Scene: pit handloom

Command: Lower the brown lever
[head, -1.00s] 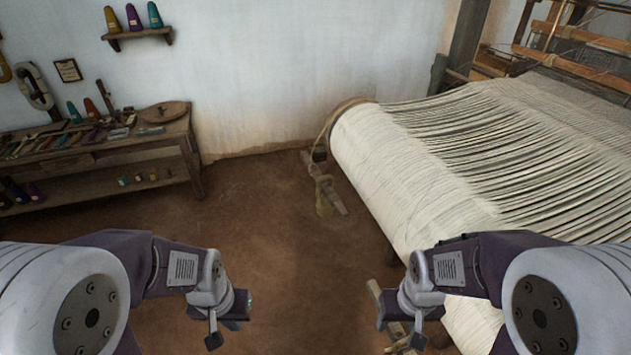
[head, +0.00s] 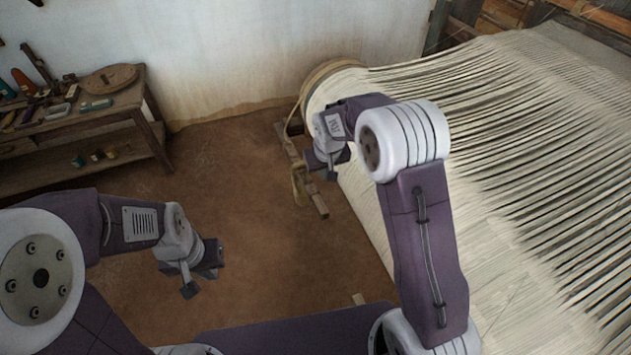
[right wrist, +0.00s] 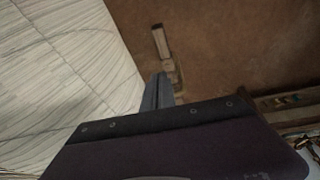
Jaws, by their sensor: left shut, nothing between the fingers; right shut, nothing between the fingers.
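A brown wooden bar (head: 317,202), which looks like the lever, slants low beside the near end of the warp roll. Something pale, like rope, is on its middle. My right gripper (head: 322,172) is shut and empty, and overlaps the bar's right side in the head view. In the right wrist view the bar (right wrist: 160,42) lies just beyond the shut fingertips (right wrist: 160,78); I cannot tell whether they touch. My left gripper (head: 208,262) is shut and empty over bare floor, well left of the bar.
The roll of white warp threads (head: 352,195) fills the right side, close to my right arm. A wooden bench (head: 150,110) with tools stands by the wall at the left. The brown floor (head: 235,180) between them is clear.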

